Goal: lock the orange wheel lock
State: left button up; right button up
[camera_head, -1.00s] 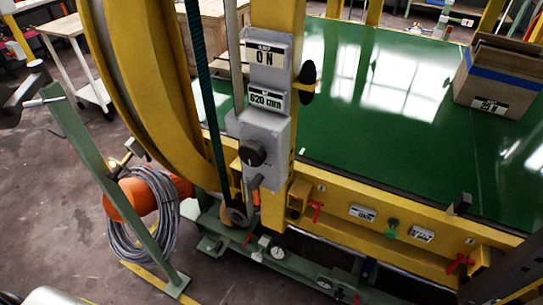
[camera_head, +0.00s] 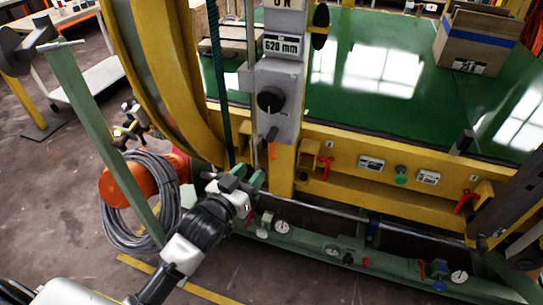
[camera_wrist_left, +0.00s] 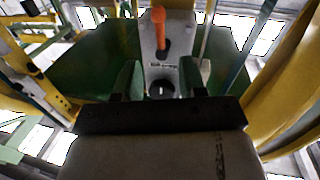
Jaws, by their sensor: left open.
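The orange wheel lock shows as a small orange piece (camera_head: 272,152) under the grey knob box (camera_head: 281,88) on the yellow post. In the left wrist view it is an orange handle (camera_wrist_left: 158,32) near the top middle, beyond the fingertips. My left gripper (camera_head: 256,178) is below and slightly left of the lock in the head view. Its two green fingers stand apart and hold nothing, with the black knob (camera_wrist_left: 160,89) visible between them in the left wrist view (camera_wrist_left: 158,78). I see no contact with the lock. My right gripper is not in view.
The yellow wheel ring (camera_head: 165,85) curves close on the left. A yellow beam with red handles (camera_head: 326,165) and a green lower rail (camera_head: 320,245) run to the right. A coiled grey cable (camera_head: 140,205) hangs on the left. A cardboard box (camera_head: 473,45) stands on the green surface.

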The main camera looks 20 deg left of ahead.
aim_at(271, 151)
pick_arm(q)
jog(key=x, duration=0.9)
jog(key=shift+w+d, duration=0.15)
jog(key=shift+w, duration=0.2)
jog(key=shift+w+d, duration=0.1)
jog(key=shift+w, duration=0.4)
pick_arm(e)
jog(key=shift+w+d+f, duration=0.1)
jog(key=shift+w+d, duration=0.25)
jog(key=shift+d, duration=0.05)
pick_arm(q)
grip_shut()
jog(key=shift+r+m+p, duration=0.2)
jog(key=shift+m+p, duration=0.2)
jog(key=shift+p, duration=0.3)
jog(key=shift+f, duration=0.2)
grip_release()
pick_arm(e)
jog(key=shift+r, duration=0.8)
